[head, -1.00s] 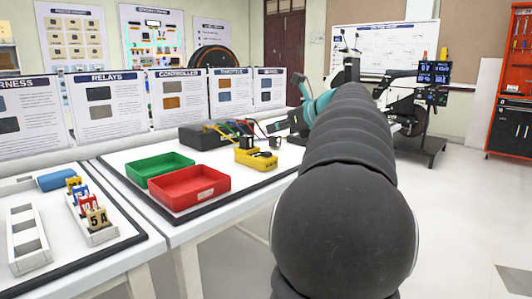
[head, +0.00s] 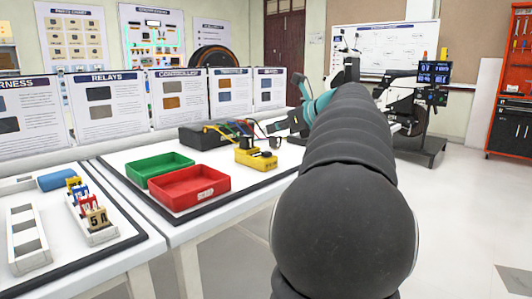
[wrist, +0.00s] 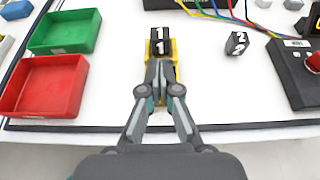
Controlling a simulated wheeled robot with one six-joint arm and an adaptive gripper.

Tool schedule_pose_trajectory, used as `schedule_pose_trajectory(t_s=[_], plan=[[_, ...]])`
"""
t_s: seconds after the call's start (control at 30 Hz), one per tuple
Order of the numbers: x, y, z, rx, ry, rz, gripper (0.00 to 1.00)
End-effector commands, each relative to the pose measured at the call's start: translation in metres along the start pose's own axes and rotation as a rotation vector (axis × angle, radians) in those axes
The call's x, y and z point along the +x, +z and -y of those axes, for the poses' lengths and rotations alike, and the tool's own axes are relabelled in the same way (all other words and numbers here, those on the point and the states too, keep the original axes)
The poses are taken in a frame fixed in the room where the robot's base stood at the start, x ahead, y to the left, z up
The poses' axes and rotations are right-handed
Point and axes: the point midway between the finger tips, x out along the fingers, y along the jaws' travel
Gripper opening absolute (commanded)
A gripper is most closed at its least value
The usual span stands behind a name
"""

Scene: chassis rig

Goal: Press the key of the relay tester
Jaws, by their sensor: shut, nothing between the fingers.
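A yellow unit (wrist: 174,50), which I take for the relay tester, lies ahead of my gripper in the wrist view. A black block marked 1 (wrist: 160,40) sits on it. The unit also shows on the bench in the head view (head: 256,158). My gripper (wrist: 164,66) is shut and empty, its fingertips over the near part of the unit. The fingers hide that part, so I cannot see the key or tell whether they touch it. In the head view my arm hides part of the gripper.
A red bin (wrist: 43,86) and a green bin (wrist: 65,32) stand left. A loose black block marked 2 (wrist: 236,43) lies right of the unit. A dark box with a red knob (wrist: 311,63) stands further right. Coloured cables (wrist: 222,12) run along the back.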

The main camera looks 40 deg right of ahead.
Motion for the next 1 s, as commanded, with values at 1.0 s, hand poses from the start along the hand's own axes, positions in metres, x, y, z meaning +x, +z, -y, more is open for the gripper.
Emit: schedule_pose_trajectory(t_s=[1.0], plan=[[0.005, 0.061, 0.002, -0.798, 0.279, -0.296, 0.0]])
